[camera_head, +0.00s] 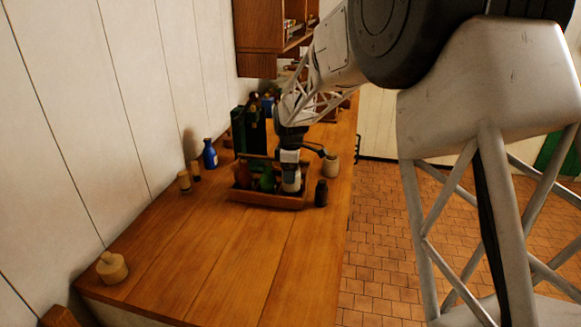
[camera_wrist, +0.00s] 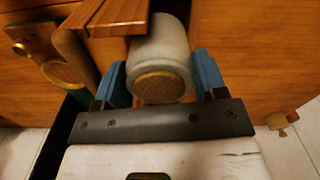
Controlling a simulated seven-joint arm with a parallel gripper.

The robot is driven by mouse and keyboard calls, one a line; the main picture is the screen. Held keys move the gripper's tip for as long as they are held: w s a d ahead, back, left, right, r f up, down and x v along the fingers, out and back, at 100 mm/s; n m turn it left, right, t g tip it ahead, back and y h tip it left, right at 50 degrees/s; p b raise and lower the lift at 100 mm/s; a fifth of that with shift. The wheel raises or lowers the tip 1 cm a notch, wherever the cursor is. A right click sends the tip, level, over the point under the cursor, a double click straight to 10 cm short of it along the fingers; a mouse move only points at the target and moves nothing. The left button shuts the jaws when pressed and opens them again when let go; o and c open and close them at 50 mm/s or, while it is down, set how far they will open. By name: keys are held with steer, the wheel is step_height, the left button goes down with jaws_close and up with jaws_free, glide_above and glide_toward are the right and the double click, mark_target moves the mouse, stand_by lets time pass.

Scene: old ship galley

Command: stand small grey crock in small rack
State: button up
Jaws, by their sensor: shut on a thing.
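The small grey crock (camera_head: 291,183), pale with a round cork lid, is between the fingers of my gripper (camera_head: 290,158). In the wrist view the crock (camera_wrist: 160,45) shows its cork lid toward the camera, with a blue finger pad on each side. My gripper (camera_wrist: 160,85) is shut on it. In the head view the crock is at the right end of the small wooden rack (camera_head: 268,199). It looks upright there. I cannot tell whether its base touches the rack's floor. My gripper hides its top in the head view.
Green and reddish bottles (camera_head: 267,180) stand in the rack, left of the crock. A dark jar (camera_head: 321,193) and a pale pot (camera_head: 331,165) stand close to its right. A blue bottle (camera_head: 210,154) is near the wall. The counter's near part is mostly clear.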

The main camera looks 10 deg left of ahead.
steer(key=shift+f, duration=2.1)
steer(key=o, duration=1.3)
steer(key=shift+f, duration=0.1)
steer(key=shift+c, duration=0.2)
step_height(320, 180, up, 8)
steer(key=shift+f, duration=0.1)
steer(key=shift+r, duration=0.2)
